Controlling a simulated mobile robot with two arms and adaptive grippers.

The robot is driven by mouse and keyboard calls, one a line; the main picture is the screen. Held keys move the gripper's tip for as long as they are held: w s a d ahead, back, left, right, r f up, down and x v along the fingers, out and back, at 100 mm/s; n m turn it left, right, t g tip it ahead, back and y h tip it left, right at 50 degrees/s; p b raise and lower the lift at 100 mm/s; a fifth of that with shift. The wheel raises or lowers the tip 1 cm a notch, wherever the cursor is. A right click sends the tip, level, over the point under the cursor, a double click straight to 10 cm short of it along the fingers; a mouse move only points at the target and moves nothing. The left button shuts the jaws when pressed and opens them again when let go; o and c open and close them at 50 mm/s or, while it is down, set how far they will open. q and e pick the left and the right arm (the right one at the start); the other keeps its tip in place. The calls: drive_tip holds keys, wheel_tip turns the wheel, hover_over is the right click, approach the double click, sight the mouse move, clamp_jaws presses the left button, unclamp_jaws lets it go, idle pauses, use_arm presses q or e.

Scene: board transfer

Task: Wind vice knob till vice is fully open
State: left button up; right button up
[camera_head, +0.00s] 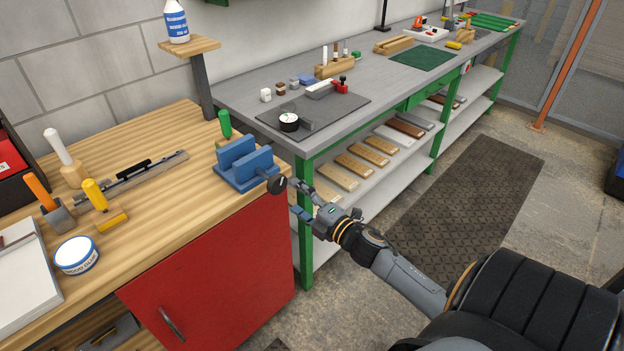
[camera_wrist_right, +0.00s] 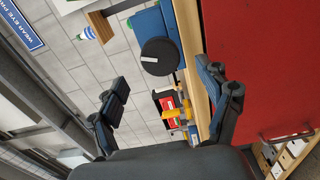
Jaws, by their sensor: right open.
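The blue vice (camera_head: 243,165) sits on the right corner of the wooden workbench. There is a visible gap between its two jaws. Its round black knob (camera_head: 277,184) faces the front right, toward my right gripper. My right gripper (camera_head: 296,198) is open and empty, with its fingertips close to the knob. In the right wrist view the knob (camera_wrist_right: 160,57) shows a pale mark on its face and lies ahead of the spread fingers of my right gripper (camera_wrist_right: 165,85). I cannot tell whether a finger touches it. My left gripper is not in view.
The wooden bench top (camera_head: 170,205) holds a green-handled tool (camera_head: 224,124) behind the vice, a metal rail tool (camera_head: 135,175) and a glue tin (camera_head: 76,255). A red cabinet front (camera_head: 215,270) is below. The grey bench (camera_head: 235,95) stands beyond, with green legs near my right arm.

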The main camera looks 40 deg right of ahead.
drive_tip(key=s, duration=0.6)
drive_tip(key=shift+d, duration=0.2)
drive_tip(key=shift+w, duration=0.1)
